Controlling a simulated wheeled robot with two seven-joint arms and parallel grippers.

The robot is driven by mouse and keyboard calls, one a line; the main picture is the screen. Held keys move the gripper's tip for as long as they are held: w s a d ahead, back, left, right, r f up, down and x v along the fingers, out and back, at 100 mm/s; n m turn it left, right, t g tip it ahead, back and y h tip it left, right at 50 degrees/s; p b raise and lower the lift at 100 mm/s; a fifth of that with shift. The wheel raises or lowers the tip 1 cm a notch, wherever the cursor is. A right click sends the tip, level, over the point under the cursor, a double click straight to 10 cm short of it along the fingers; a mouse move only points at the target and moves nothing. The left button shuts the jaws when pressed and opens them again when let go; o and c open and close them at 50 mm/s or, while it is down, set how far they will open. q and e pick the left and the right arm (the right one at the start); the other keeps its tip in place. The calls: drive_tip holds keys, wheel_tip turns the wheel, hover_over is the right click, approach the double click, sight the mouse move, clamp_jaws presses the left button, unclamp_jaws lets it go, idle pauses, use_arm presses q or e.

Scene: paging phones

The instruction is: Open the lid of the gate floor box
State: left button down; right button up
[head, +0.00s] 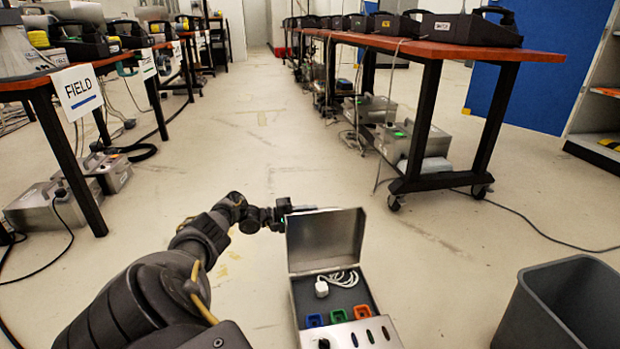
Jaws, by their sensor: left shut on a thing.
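The gate floor box (378,333) is a silver metal box low on the floor at the bottom centre. Its lid (325,241) stands up, roughly upright, at the far side, and the inside is open to view. My left gripper (283,211) is at the upper left corner of the lid and is shut on it. The fingertips are small and partly hidden by the lid. Inside the box lie a white plug with a coiled white cable (338,281) and blue, green and orange sockets (338,316). My right gripper is out of view.
A grey open bin (562,308) stands at the lower right. A wheeled table with a red-brown top (440,48) holds dark phone units at the right. Another table at the left bears a FIELD sign (77,92). The floor between the tables is clear. Cables lie on the floor at both sides.

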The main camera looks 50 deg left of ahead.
use_arm(q)
drive_tip(key=shift+f, duration=0.1)
drive_tip(key=c, duration=1.3)
unclamp_jaws()
drive_tip(key=v, duration=1)
drive_tip(key=shift+s+p, duration=0.4)
drive_tip(key=shift+p, duration=0.05)
drive_tip(key=shift+a, duration=0.1)
